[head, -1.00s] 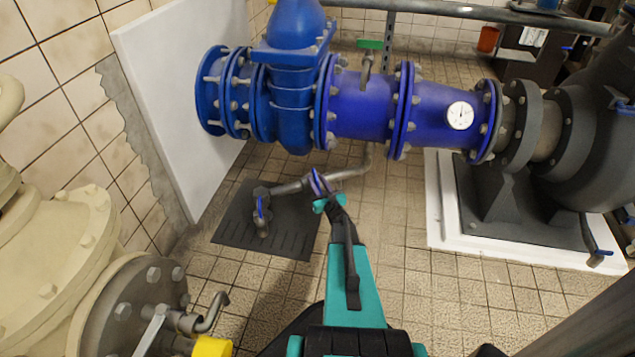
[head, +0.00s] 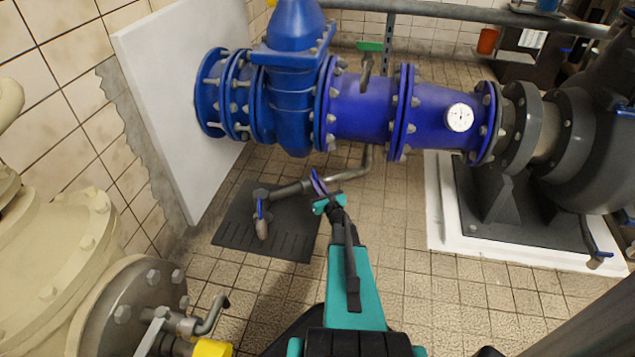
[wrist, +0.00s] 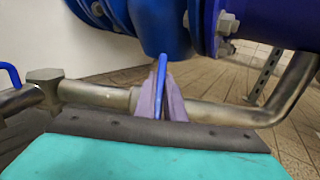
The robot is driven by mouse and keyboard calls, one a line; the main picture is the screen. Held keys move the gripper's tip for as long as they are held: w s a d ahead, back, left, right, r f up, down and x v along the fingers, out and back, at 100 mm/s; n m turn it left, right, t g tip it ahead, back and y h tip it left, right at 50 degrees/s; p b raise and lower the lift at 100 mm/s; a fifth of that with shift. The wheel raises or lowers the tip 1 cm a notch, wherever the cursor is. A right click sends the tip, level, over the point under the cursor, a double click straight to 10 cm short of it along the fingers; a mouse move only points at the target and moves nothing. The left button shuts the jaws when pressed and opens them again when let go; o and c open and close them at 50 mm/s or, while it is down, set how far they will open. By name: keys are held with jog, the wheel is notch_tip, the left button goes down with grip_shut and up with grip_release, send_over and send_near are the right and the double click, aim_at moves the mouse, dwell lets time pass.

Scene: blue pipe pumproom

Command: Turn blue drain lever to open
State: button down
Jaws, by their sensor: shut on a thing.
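A blue lever (head: 318,183) stands on the thin metal drain pipe (head: 345,174) below the big blue pipe. My gripper (head: 322,205) is at this lever, in front of the pipe. In the wrist view, the purple-grey fingers of my gripper (wrist: 163,103) are shut on the upright, thin blue lever (wrist: 161,84), one finger on each side. The fingers hide the lever's lower part and its joint to the drain pipe (wrist: 240,115). A second blue lever (head: 260,208) sits further left, at the downturned outlet.
A dark mat (head: 235,232) lies under the outlet. The big blue pipe (head: 365,108) with bolted flanges runs just above my gripper. Cream and grey piping (head: 115,300) stands at the left, a grey pump (head: 590,155) on a white plinth at the right.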

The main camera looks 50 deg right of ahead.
jog(key=shift+s+n+y, duration=0.15)
jog(key=shift+n+y, duration=0.15)
jog(key=shift+n, duration=0.2)
jog(key=n+y+p, duration=0.3)
jog(key=n+y, duration=0.2)
jog(key=n, duration=0.2)
jog(key=shift+t, duration=0.3)
jog(key=n+g+y+p, duration=0.1)
jog(key=n+y, duration=0.1)
jog(key=n, duration=0.1)
jog(key=n+g+y+p, duration=0.1)
jog(key=n+y+p, duration=0.1)
jog(key=n+y, duration=0.1)
jog(key=shift+n, duration=0.3)
jog(key=n+g+y+p, duration=0.1)
jog(key=n, duration=0.1)
jog(key=n+g+p, duration=0.1)
jog(key=shift+a+n+y, duration=0.15)
jog(key=shift+n+y, duration=0.25)
jog(key=shift+f+n+g+y+p, duration=0.1)
jog(key=shift+n+g+y+p, duration=0.3)
jog(key=shift+n+g+p, duration=0.95)
jog(key=shift+n+g, duration=0.25)
jog(key=shift+n, duration=0.2)
jog(key=c, duration=1.8)
grip_release()
jog(key=shift+a, duration=0.1)
jog(key=shift+c, duration=0.2)
